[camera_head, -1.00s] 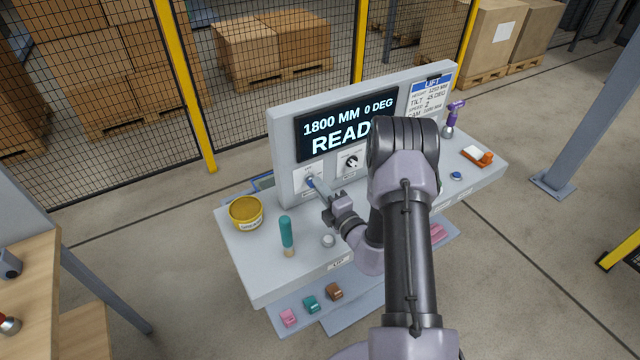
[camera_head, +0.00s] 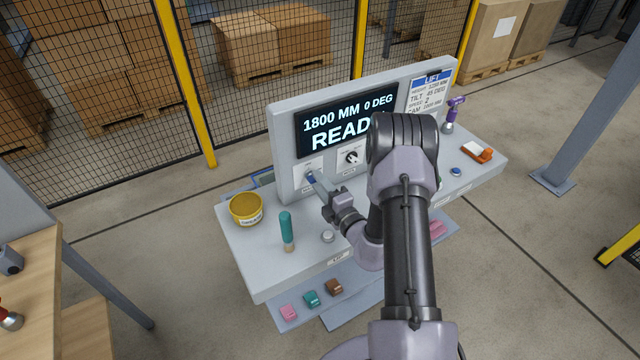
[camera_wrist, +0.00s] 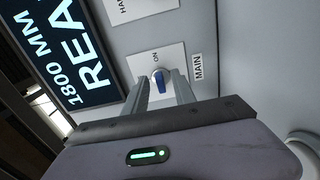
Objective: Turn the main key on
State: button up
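The main key (camera_wrist: 160,82) is a small blue key on a white plate with an ON mark, beside a MAIN label (camera_wrist: 198,67). In the wrist view its long side points roughly toward the ON mark. In the head view the key (camera_head: 310,177) shows at the lower left of the console's upright panel. My gripper (camera_wrist: 162,76) reaches in with one finger on each side of the key. The fingers are apart, with narrow gaps beside the key. In the head view my gripper (camera_head: 316,181) is close to the panel.
The display (camera_head: 345,122) reads 1800 MM 0 DEG and READ, its end hidden by my arm. A black knob (camera_head: 351,158) sits right of the key.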

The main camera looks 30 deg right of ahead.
jog(key=s, duration=1.7)
jog(key=shift+s+d, duration=0.2)
jog(key=shift+d, duration=0.1)
